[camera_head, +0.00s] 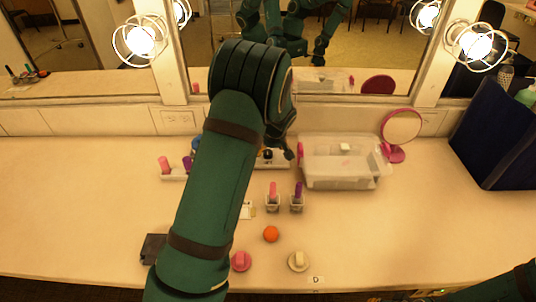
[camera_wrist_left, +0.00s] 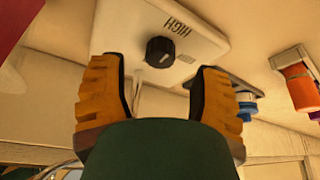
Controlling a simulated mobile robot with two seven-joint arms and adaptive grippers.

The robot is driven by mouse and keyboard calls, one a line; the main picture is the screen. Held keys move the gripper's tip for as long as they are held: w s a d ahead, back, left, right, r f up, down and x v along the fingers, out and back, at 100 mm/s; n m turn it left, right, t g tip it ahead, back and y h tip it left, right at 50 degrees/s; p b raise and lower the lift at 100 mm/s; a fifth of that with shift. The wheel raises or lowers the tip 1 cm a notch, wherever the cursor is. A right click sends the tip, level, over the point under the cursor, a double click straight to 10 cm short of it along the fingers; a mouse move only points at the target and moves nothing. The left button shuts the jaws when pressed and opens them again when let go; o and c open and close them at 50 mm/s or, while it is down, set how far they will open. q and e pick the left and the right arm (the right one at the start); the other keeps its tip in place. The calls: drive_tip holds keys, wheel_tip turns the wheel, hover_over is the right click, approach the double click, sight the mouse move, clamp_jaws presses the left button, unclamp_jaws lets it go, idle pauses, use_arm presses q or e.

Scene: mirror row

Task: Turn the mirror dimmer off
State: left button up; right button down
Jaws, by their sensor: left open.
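In the left wrist view, the mirror dimmer is a white plate (camera_wrist_left: 198,45) with a round black knob (camera_wrist_left: 160,52). The word HIGH shows upside down above the knob, and a pale mark shows on the knob's face. My left gripper (camera_wrist_left: 160,68) is open, with one yellow finger on each side of the knob in the picture. I cannot tell whether a finger touches it. My right gripper is out of view; only part of that arm shows at the lower right.
A clear bin (camera_head: 340,175) and a pink round mirror (camera_head: 392,152) stand right of my left arm. A dark blue bag (camera_head: 497,135) stands far right.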

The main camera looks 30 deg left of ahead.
sight(268, 154)
use_arm(q)
drive_tip(key=shift+x, duration=1.7)
clamp_jaws()
